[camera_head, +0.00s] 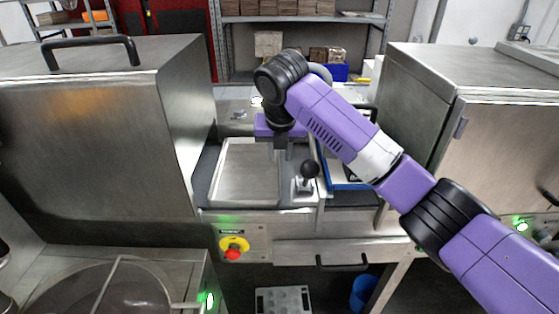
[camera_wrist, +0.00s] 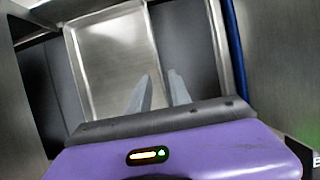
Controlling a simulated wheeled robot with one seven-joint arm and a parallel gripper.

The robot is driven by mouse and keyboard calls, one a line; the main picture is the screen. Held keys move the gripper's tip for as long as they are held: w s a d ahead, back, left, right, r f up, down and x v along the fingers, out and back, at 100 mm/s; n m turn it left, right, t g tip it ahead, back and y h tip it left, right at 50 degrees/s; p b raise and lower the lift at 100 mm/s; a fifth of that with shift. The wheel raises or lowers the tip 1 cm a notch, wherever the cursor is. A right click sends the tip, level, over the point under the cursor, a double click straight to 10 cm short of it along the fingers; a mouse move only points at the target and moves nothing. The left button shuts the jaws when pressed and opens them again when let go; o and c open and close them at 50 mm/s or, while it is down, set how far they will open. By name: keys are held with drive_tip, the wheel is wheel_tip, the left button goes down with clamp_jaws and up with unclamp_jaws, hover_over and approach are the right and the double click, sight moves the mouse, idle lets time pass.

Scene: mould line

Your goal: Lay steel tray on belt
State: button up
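The steel tray (camera_head: 247,172) is a shallow silver rectangle. It lies flat, as far as I can tell, on the dark belt (camera_head: 207,172) between two steel cabinets. My gripper (camera_head: 281,172) points down at the tray's right edge. In the wrist view, the tray (camera_wrist: 112,58) lies ahead and left of the fingers. My fingertips (camera_wrist: 156,76) are apart, one on either side of the tray's right rim, with a gap between them. I cannot tell whether they touch the rim.
A lever with a black knob (camera_head: 309,169) stands right of the tray. A blue-edged tray (camera_head: 333,176) lies beyond it. Steel cabinets (camera_head: 105,140) and (camera_head: 490,150) close in both sides. A red stop button (camera_head: 233,254) is on the front panel.

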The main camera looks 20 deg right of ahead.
drive_tip(key=v, duration=0.8)
drive_tip(key=shift+r+b, duration=0.15)
drive_tip(key=shift+b, duration=0.25)
